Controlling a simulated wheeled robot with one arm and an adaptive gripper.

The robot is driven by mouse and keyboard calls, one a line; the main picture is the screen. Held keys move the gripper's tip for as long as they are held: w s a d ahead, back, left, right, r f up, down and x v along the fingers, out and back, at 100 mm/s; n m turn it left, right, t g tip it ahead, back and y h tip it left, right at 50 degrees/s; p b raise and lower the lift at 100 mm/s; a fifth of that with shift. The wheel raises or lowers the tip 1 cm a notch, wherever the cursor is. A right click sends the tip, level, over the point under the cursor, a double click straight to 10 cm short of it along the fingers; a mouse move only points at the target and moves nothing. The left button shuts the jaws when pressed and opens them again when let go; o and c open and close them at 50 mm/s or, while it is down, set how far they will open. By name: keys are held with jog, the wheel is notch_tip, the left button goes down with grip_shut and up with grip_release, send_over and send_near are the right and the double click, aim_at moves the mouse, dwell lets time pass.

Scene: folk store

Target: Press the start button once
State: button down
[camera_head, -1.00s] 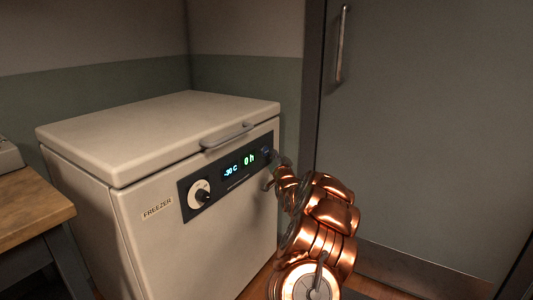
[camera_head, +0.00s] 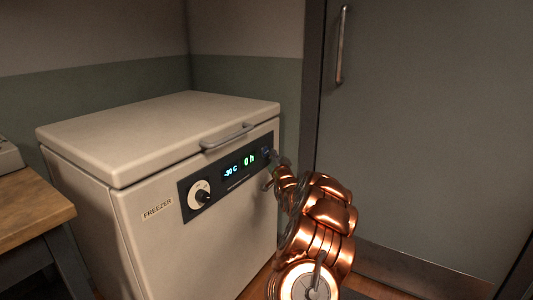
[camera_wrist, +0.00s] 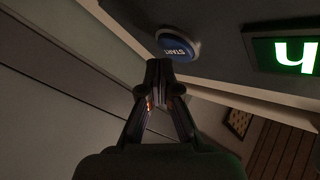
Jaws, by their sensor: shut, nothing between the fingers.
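The blue round start button (camera_wrist: 178,46), marked START, sits on the freezer's control panel in the wrist view, beside the green display. My gripper (camera_wrist: 159,64) is shut and empty, its fingertips just below the button in that picture. I cannot tell whether they touch it. In the head view the fingertips (camera_head: 274,157) are at the right end of the control panel (camera_head: 216,188), and the button is mostly hidden there. The white chest freezer (camera_head: 155,215) has its lid closed. Its displays read -30 C and 0 h.
A round dial (camera_head: 200,194) is on the panel's left part, and a lid handle (camera_head: 228,137) is above the panel. A grey door (camera_head: 420,130) with a long handle stands right of the freezer. A wooden table (camera_head: 30,208) stands at the left.

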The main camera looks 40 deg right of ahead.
jog(key=shift+w+a, duration=0.1)
jog(key=shift+w, duration=0.1)
jog(key=shift+w+a, duration=0.1)
jog(key=shift+w, duration=0.35)
dwell(0.8)
jog(key=shift+s, duration=0.15)
dwell(0.3)
jog(key=shift+s+d+f+p, duration=0.1)
jog(key=shift+s+d+p, duration=0.15)
jog(key=shift+s, duration=0.4)
jog(key=s, duration=0.2)
jog(key=s+d, duration=0.1)
jog(key=s, duration=0.2)
jog(key=shift+d, duration=0.2)
